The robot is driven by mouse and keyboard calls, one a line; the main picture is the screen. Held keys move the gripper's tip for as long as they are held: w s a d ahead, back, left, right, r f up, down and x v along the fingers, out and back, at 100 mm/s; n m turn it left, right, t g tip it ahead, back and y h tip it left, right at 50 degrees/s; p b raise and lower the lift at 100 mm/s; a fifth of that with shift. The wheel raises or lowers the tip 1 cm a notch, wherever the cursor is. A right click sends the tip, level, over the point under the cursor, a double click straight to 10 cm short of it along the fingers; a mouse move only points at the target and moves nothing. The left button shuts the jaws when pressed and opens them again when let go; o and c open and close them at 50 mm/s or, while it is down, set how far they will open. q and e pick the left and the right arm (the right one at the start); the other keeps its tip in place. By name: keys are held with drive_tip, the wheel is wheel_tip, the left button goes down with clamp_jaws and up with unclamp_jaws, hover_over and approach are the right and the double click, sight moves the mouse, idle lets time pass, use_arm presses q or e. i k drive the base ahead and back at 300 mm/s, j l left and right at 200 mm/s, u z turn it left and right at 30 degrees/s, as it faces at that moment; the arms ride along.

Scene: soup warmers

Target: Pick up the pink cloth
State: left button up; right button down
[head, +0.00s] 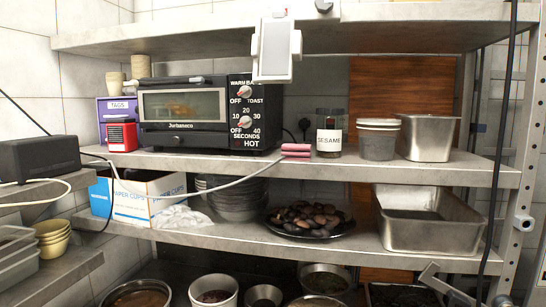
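The pink cloth (296,150) appears as a small folded bundle with two stacked layers. It lies at the front edge of the middle shelf (340,166), between the black toaster oven (195,112) and the sesame jar (329,135). A small gap separates it from the jar. Nothing covers it from the front. Neither my left nor my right gripper shows in the head view.
Grey containers (378,140) and a metal pan (427,138) stand right of the jar. Below are a paper-cups box (172,189), a plate of dark food (309,219) and a deep metal tray (430,235). A white device (274,50) hangs at the upper shelf edge.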

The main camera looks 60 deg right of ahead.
sight(293, 151)
drive_tip(key=z, duration=1.85)
